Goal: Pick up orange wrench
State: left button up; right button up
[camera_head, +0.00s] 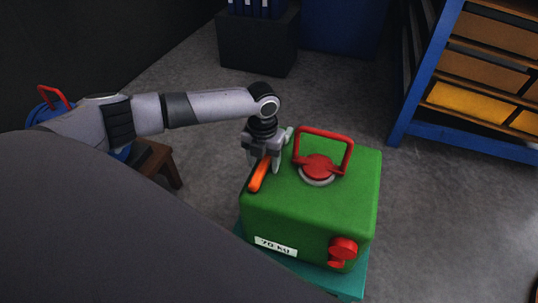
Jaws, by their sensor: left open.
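The gripper is open, and I cannot tell whether the fingers touch the wrench. The wrench's far end is partly hidden by the gripper. My right gripper is not in view.
The casting has a raised red handle (323,150) and red cap just right of the gripper, a red knob (343,248) and a "70 kg" label. It stands on a teal support (350,284). A wooden stool (160,160) is left; a blue shelf rack (430,75) stands right.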

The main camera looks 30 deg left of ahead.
pick_arm(q)
jog(key=shift+c, duration=0.6)
grip_shut()
jog(key=shift+r, duration=0.1)
jog(key=shift+w, duration=0.1)
